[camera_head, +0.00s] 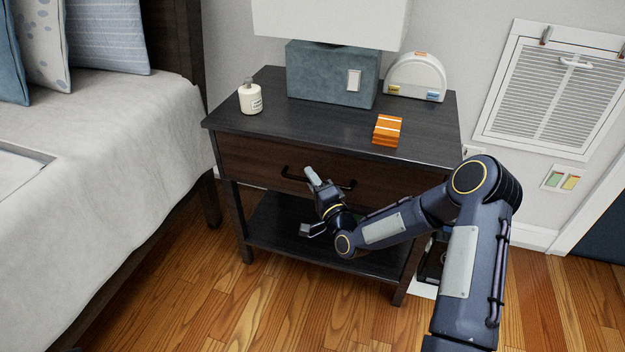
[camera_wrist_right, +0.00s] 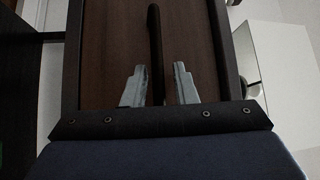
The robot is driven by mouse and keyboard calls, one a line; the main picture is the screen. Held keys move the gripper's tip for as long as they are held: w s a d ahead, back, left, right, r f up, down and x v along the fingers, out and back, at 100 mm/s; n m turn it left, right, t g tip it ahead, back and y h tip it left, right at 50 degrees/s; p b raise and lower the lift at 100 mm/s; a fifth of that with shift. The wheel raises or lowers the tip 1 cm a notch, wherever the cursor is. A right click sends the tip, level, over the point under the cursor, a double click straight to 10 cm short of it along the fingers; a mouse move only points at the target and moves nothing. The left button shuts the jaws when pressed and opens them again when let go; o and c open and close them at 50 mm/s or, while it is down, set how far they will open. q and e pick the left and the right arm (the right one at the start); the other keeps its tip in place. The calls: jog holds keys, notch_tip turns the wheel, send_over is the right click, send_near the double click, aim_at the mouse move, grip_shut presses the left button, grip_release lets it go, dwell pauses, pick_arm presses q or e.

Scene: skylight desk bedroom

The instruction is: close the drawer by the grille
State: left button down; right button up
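The dark wood nightstand has one brown drawer (camera_head: 255,163) with a long black bar handle (camera_head: 289,174). The drawer front looks close to flush with the frame; any small gap is hard to judge. The wall grille (camera_head: 560,95) is white and slatted, to the right of the nightstand. My right gripper (camera_head: 313,204) is in front of the drawer with its fingers spread, one higher and one lower. In the right wrist view, the open fingers (camera_wrist_right: 160,86) point at the drawer front (camera_wrist_right: 112,45), with the handle (camera_wrist_right: 155,45) lying between their lines. Contact cannot be told. My left gripper is out of view.
A lower shelf (camera_head: 275,235) lies under the drawer. The bed (camera_head: 100,180) is left; wooden floor (camera_head: 200,300) is clear in front.

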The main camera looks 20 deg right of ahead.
jog(key=shift+d+f, duration=0.15)
jog(key=shift+f, duration=0.05)
jog(key=r+p+v, duration=0.1)
jog(key=v, duration=0.6)
jog(key=shift+s+f, duration=0.35)
jog(key=shift+r, duration=0.1)
